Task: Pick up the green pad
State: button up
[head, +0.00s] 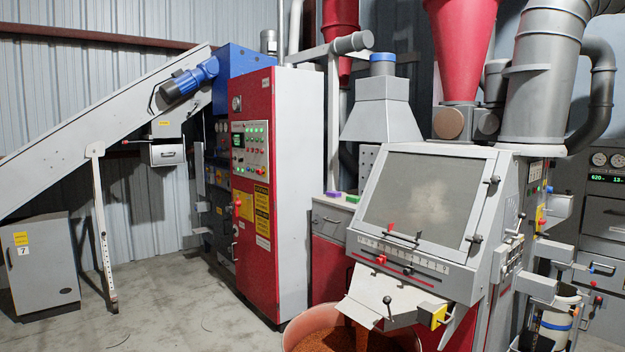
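A small green pad (353,199) lies on the light top of a low red cabinet (327,222), between the tall red cabinet and the machine with the sloped window. A purple pad (333,194) lies just left of it, a small gap apart. The green pad is small in the picture. My gripper does not show in this view.
The tall red control cabinet (258,220) stands left of the pads. The sloped-window machine (420,205) stands close on the right, with levers and a projecting chute (385,298). A round tub (305,325) of copper-coloured granules sits below. Concrete floor (165,300) is open at front left.

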aim_at(354, 199)
jog(key=u, duration=0.4)
jog(key=i, duration=0.75)
jog(key=u, duration=0.6)
jog(key=i, duration=0.75)
jog(key=u, duration=0.5)
jog(key=i, duration=3.1)
jog(key=z, duration=0.35)
